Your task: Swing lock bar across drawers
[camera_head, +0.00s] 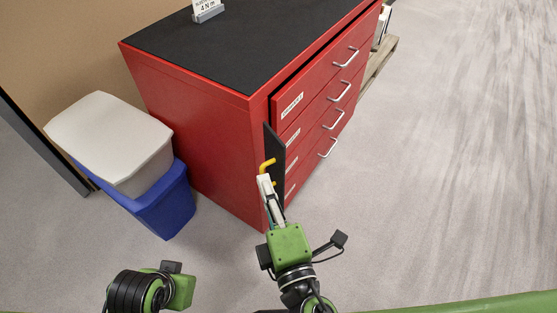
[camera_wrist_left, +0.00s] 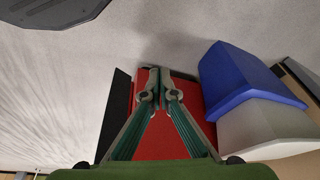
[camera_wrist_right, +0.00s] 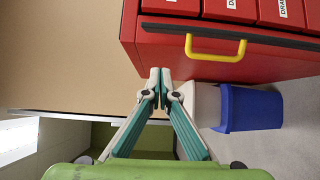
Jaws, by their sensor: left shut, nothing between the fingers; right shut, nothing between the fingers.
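The red drawer cabinet (camera_head: 205,140) has several drawers (camera_head: 318,90) with silver handles and white labels. The black lock bar (camera_head: 274,150) stands upright at the cabinet's left front edge, angled out, leaving the drawer fronts uncovered. Its yellow handle (camera_head: 267,164) also shows in the right wrist view (camera_wrist_right: 215,50). My right gripper (camera_head: 264,180) is shut and empty, close to the yellow handle; the right wrist view shows its fingertips (camera_wrist_right: 160,75) left of the handle, apart from it. My left gripper (camera_wrist_left: 160,75) is shut and empty; its fingertips are out of the head view.
A small sign (camera_head: 207,10) stands on the black cabinet top. A wooden pallet (camera_head: 378,62) lies behind at the right. The floor right of the cabinet is clear.

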